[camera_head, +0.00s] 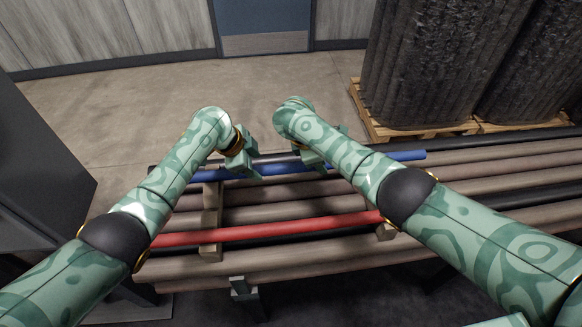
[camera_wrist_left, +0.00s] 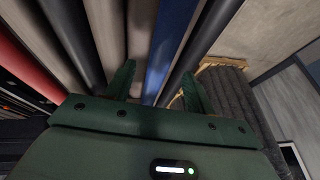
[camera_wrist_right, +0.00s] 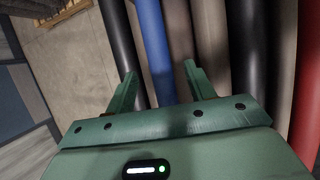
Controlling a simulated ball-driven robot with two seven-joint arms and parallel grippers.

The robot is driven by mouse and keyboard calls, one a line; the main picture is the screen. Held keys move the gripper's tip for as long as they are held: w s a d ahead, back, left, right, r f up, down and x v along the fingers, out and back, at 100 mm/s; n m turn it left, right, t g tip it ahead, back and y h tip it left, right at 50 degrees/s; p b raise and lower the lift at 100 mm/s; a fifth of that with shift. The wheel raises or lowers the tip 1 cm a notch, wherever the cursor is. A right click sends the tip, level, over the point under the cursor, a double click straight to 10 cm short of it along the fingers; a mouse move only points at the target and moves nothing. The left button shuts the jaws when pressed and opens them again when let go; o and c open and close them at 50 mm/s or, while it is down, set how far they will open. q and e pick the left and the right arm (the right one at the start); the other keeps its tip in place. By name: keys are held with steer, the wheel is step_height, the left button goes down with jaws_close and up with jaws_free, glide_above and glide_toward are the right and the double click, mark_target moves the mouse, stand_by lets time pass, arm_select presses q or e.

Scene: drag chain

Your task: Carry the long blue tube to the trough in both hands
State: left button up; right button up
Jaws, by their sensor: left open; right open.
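The long blue tube (camera_head: 286,168) lies across the far side of a rack of tubes, running left to right. My left gripper (camera_head: 250,172) is over its left part; in the left wrist view the blue tube (camera_wrist_left: 165,50) runs between the open fingers (camera_wrist_left: 160,85). My right gripper (camera_head: 322,168) is over the tube further right; in the right wrist view the blue tube (camera_wrist_right: 155,50) passes between the open fingers (camera_wrist_right: 160,85). Both grippers are empty. I cannot tell whether the fingers touch the tube. I cannot make out a trough.
A red tube (camera_head: 265,230) lies nearer on the rack, among several grey-brown tubes (camera_head: 290,212) and black ones. Upright bundles of dark tubes (camera_head: 440,65) stand on a wooden pallet (camera_head: 372,127) at the back right. A dark cabinet (camera_head: 40,165) stands at the left. Floor behind the rack is clear.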

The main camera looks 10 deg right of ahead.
mark_target(260, 168)
arm_select(q)
steer(key=shift+x, duration=1.7)
arm_select(e)
steer(key=shift+x, duration=1.75)
arm_select(q)
jaws_close()
arm_select(e)
jaws_close()
steer(key=shift+r, duration=0.1)
